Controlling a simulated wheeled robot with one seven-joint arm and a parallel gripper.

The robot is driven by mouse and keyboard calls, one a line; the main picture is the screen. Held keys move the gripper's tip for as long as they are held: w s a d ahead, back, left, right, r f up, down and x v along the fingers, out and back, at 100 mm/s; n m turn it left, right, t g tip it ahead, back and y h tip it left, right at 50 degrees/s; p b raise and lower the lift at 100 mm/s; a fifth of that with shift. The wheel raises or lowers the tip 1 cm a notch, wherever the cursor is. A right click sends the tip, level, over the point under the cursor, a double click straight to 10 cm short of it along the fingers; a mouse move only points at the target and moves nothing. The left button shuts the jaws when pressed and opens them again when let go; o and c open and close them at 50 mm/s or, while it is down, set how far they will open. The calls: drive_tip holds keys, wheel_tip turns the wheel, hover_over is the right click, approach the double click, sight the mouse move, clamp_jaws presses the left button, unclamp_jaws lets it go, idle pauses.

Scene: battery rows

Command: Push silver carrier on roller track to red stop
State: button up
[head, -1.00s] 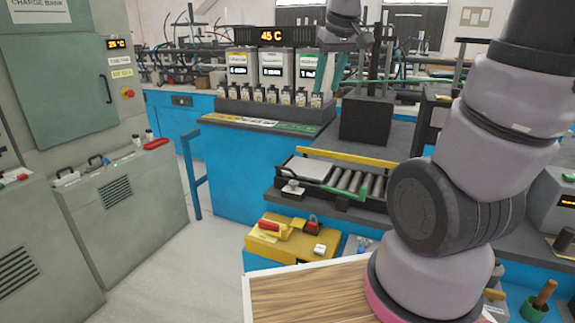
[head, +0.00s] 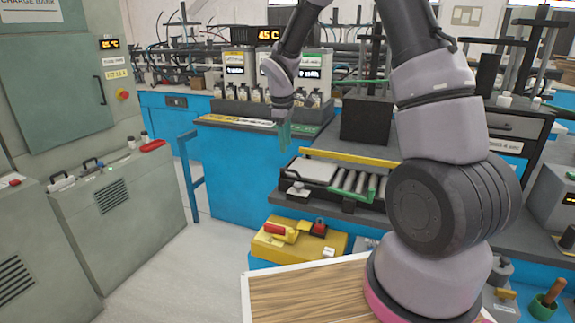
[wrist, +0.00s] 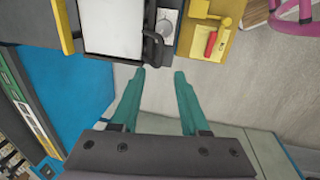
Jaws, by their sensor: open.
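The silver carrier (head: 313,170) is a flat pale plate at the left end of the roller track (head: 352,183), with bare rollers to its right. It also shows in the wrist view (wrist: 112,27), with a dark handle (wrist: 152,46) at its edge nearest my fingers. My gripper (head: 284,140) points down, above and left of the carrier in the head view. Its teal fingers (wrist: 159,72) are apart and empty in the wrist view, with floor between them. The fingers look close to the handle, but I cannot tell contact. I cannot make out a red stop.
A yellow rail (head: 348,156) runs along the track's far side. A yellow box (head: 297,240) with a red handle stands below the track's front. A dark box (head: 366,118) stands behind the track. Open floor lies left of the blue bench (head: 235,170).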

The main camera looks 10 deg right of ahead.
sight(288, 170)
drive_tip(key=f, duration=0.3)
drive_tip(key=w+f, duration=0.1)
drive_tip(key=f, duration=0.2)
drive_tip(key=d+f, duration=0.1)
drive_tip(key=f, duration=0.2)
drive_tip(key=shift+w, duration=0.15)
drive_tip(key=shift+r, duration=0.1)
clamp_jaws()
idle(0.9)
